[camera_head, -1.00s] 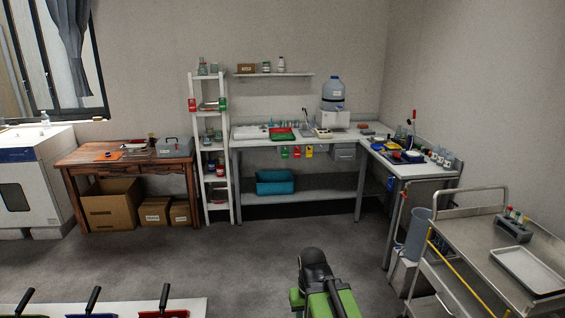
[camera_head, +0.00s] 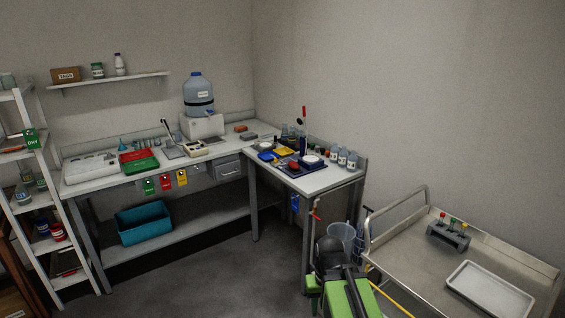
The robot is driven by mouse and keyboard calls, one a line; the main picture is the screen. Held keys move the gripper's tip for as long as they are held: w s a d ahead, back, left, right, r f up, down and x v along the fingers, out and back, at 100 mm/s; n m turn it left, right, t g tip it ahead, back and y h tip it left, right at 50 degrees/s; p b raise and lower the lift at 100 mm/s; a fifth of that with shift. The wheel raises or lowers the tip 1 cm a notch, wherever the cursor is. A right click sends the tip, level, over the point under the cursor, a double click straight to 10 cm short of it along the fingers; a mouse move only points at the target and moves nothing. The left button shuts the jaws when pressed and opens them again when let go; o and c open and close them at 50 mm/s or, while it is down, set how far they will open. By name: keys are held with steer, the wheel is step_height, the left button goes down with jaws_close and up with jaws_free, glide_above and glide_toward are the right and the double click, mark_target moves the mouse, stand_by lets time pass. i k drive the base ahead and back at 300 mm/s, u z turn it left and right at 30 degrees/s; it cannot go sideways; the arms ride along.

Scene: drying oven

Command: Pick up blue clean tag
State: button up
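A small blue tag (camera_head: 295,203) hangs at the left side of the right-hand bench, below its top. Any writing on it is too small to read. Part of my green and black arm shows at the bottom centre, in front of the right-hand bench and below and right of the blue tag. My gripper's fingers cannot be made out in this view. Green (camera_head: 150,186), red (camera_head: 166,182) and yellow (camera_head: 182,178) tags hang under the front edge of the left-hand bench.
The right-hand bench (camera_head: 322,183) carries trays and bottles. A metal cart (camera_head: 410,255) with a tray (camera_head: 490,290) stands at the right, close to my arm. A grey bucket (camera_head: 341,238) stands beside the cart. Grey floor (camera_head: 220,270) is clear at the centre left. A white shelf (camera_head: 75,235) stands at the left.

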mark_target(294, 204)
steer(key=u, duration=0.1)
steer(key=k, duration=0.4)
steer(key=z, duration=0.25)
steer(key=i, duration=0.5)
steer(key=u, duration=0.75)
steer(key=i, duration=1.65)
steer(key=u, duration=0.8)
steer(key=i, duration=0.7)
steer(key=u, duration=0.15)
